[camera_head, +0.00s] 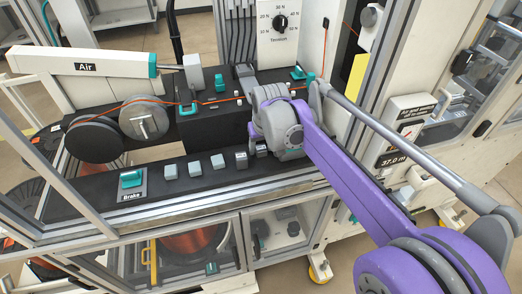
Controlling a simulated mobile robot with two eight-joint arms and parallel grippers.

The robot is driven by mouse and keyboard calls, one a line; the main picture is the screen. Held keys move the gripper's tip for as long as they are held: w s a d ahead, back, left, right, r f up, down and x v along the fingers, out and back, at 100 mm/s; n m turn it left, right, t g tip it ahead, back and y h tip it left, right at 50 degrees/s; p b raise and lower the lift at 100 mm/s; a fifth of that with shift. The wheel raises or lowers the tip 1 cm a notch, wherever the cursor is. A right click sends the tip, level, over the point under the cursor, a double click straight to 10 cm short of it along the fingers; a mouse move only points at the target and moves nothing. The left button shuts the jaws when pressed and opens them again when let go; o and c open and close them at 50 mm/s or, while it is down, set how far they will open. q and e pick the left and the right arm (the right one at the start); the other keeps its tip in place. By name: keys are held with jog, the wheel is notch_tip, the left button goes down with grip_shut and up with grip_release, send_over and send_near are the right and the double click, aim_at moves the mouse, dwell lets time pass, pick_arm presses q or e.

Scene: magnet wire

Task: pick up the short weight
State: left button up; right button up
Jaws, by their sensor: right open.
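Several small grey block-shaped weights (195,168) stand in a row on the black shelf (100,193) at the front of the machine. They look much alike from here, and I cannot tell which is the short one. The block at the right end of the clear row (241,160) stands just left of my right gripper (257,140). My right gripper is open over the right part of the shelf. Its fingers are small and dark here, partly hidden by my grey wrist. I see nothing held in it. My left gripper is not in view.
A teal Brake switch (131,180) sits at the shelf's left. Behind are round pulleys (143,118), an orange wire (220,99), a white Air arm (85,66) and a Tension dial (281,21). A metal frame rail (190,207) runs along the shelf's front.

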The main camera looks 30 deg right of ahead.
grip_shut()
jog(key=shift+r, duration=0.15)
